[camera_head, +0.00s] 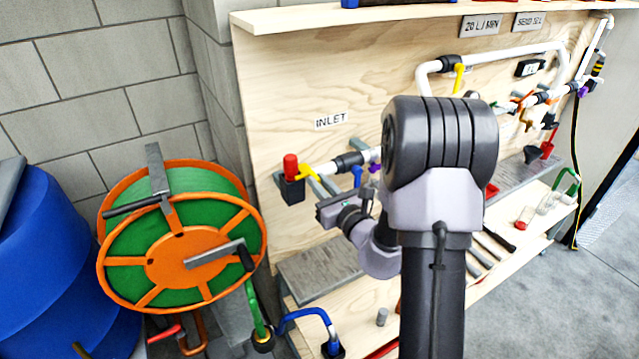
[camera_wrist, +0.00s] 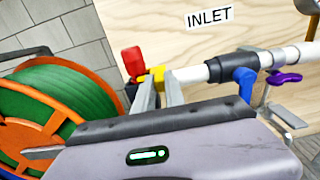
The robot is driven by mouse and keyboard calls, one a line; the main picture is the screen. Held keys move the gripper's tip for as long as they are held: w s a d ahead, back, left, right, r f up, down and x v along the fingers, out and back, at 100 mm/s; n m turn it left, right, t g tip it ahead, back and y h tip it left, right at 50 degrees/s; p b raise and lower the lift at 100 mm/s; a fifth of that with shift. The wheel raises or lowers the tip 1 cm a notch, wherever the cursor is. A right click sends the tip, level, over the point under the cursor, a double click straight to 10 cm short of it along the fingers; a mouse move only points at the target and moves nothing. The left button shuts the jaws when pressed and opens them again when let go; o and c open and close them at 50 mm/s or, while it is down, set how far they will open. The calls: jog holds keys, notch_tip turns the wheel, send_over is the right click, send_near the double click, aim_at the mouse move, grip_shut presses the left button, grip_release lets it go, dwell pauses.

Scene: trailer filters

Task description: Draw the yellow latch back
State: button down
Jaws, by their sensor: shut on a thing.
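The yellow latch (camera_head: 308,172) sits beside a red cap (camera_head: 290,167) on a black fitting at the left end of the white inlet pipe. In the wrist view the yellow latch (camera_wrist: 153,74) shows at and between the fingertips. My gripper (camera_head: 318,179) reaches it from the front, and its two grey fingers also show in the wrist view (camera_wrist: 158,82). My gripper is shut on the yellow latch. The fingers hide part of the latch and of the fitting behind it.
A blue handle (camera_wrist: 244,82) and a purple lever (camera_wrist: 284,77) are right of the latch on the same pipe. An orange and green hose reel (camera_head: 180,245) stands at left, beside a blue barrel (camera_head: 60,270). A grey shelf (camera_head: 320,268) lies below the board.

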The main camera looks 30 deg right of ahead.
dwell(0.5)
jog(key=shift+d, duration=1.2)
jog(key=c, duration=1.7)
grip_release()
jog(key=shift+a, duration=0.1)
jog(key=o, duration=0.3)
jog(key=shift+d, duration=0.2)
jog(key=shift+a, duration=0.1)
jog(key=shift+s, duration=0.1)
